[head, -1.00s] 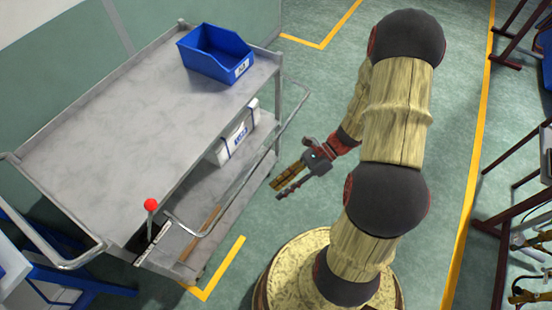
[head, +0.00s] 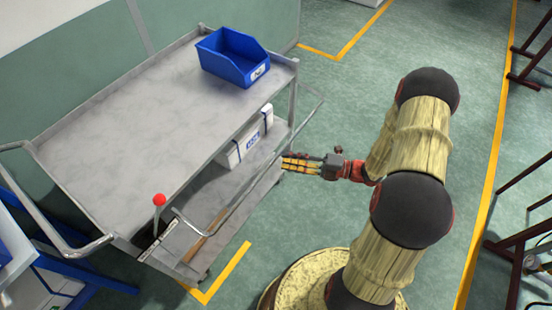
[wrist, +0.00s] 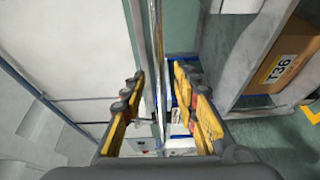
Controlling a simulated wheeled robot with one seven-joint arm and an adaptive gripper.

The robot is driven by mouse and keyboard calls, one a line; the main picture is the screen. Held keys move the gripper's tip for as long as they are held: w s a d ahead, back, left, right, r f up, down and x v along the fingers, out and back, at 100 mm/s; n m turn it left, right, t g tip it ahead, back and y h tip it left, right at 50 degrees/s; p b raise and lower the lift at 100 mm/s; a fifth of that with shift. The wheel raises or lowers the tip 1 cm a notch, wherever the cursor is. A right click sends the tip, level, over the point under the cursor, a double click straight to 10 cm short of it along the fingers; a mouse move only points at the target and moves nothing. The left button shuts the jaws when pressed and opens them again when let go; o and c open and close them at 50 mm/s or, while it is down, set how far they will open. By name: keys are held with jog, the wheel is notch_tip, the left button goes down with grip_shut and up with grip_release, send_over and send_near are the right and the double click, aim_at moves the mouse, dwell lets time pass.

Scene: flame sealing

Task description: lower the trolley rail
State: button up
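The grey metal trolley (head: 120,115) stands at the left in the head view. Its rail (head: 262,175), a thin bent metal bar, runs along the side facing my arm, out from the top shelf. A red-knobbed lever (head: 159,200) stands upright at the near corner. My gripper (head: 287,165) is beside the rail, at about lower-shelf height, pointing left. In the wrist view my gripper (wrist: 158,108) is open, its yellow fingers apart. A shiny bar (wrist: 158,60), seemingly the rail, runs upright in the picture between them. I cannot tell whether they touch it.
A blue bin (head: 232,57) sits on the trolley's top shelf, and a white box (head: 246,138) on the lower shelf. A cardboard box (wrist: 282,58) marked T36 shows at the right in the wrist view.

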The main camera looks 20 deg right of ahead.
aim_at(276, 157)
jog(key=shift+b+x, duration=0.6)
jog(key=shift+x, duration=2)
jog(key=c, duration=0.3)
jog(key=c, duration=0.4)
jog(key=shift+s, duration=0.1)
grip_shut()
